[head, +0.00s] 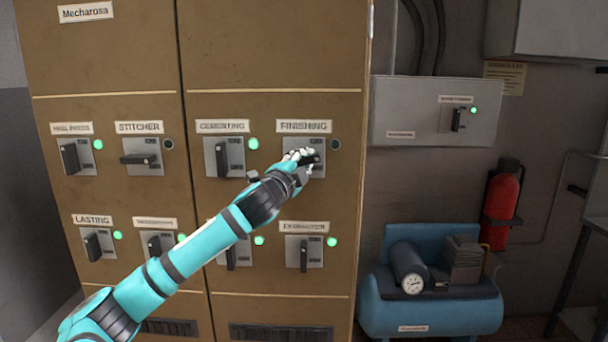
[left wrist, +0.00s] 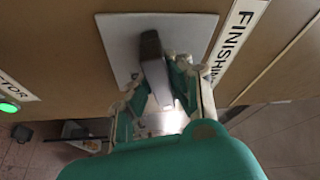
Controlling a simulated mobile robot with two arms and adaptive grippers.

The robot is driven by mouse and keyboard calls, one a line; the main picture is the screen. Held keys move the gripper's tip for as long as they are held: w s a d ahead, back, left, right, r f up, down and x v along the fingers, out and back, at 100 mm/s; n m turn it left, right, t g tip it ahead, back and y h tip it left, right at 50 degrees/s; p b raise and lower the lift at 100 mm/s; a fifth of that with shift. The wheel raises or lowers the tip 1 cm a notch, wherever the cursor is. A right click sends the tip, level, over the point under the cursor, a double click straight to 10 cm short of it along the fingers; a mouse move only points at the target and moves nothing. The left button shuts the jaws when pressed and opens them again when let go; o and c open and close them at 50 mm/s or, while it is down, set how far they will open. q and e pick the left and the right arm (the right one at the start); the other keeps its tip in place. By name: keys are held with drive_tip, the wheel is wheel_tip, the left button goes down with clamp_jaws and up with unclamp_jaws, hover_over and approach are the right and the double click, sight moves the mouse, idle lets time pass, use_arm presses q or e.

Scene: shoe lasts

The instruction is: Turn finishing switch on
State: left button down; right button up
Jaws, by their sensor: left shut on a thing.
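The FINISHING switch (head: 308,160) is a black handle on a grey plate, under its white label on the brown cabinet (head: 275,65). The handle lies nearly level, and the lamp (head: 336,145) beside its plate is dark. My left gripper (head: 301,158) is at this handle and covers part of it. In the left wrist view, the dark handle (left wrist: 152,58) stands out from the plate between the two fingers of my left gripper (left wrist: 158,85), which is shut on it. My right gripper is not in view.
The STITCHER switch (head: 140,159) also has a level handle and a dark lamp. The CEMENTING switch (head: 223,157) and other cabinet switches stand upright with green lamps. My left arm hides part of the lower row. A blue compressor (head: 430,320) and red extinguisher (head: 501,190) are at right.

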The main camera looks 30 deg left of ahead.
use_arm(q)
drive_tip(key=n+y+b, duration=0.1)
drive_tip(key=n+b, duration=0.2)
drive_tip(key=n+t+y+b, duration=0.1)
drive_tip(key=n+b, duration=0.2)
drive_tip(key=n+y+b, duration=0.1)
drive_tip(key=n+b, duration=0.2)
drive_tip(key=shift+d+f+n+y, duration=0.1)
drive_tip(key=shift+f+n+y, duration=0.2)
drive_tip(key=shift+n, duration=0.1)
drive_tip(key=n+y+b, duration=0.2)
drive_tip(key=n, duration=0.2)
drive_tip(key=shift+w+b, duration=0.1)
drive_tip(key=shift+b, duration=0.3)
drive_tip(key=shift+r+n+g+y+b, duration=0.15)
drive_tip(key=shift+n+y+b, duration=0.35)
drive_tip(key=shift+n, duration=0.55)
drive_tip(key=shift+n+g+y+b, duration=0.25)
drive_tip(key=shift+n+y, duration=0.35)
drive_tip(key=shift+n, duration=0.45)
drive_tip(key=shift+n+y, duration=0.3)
drive_tip(key=shift+n, duration=0.3)
drive_tip(key=c, duration=1.2)
unclamp_jaws()
drive_tip(key=shift+r, duration=0.15)
drive_tip(key=shift+c, duration=0.2)
drive_tip(key=v, duration=1.2)
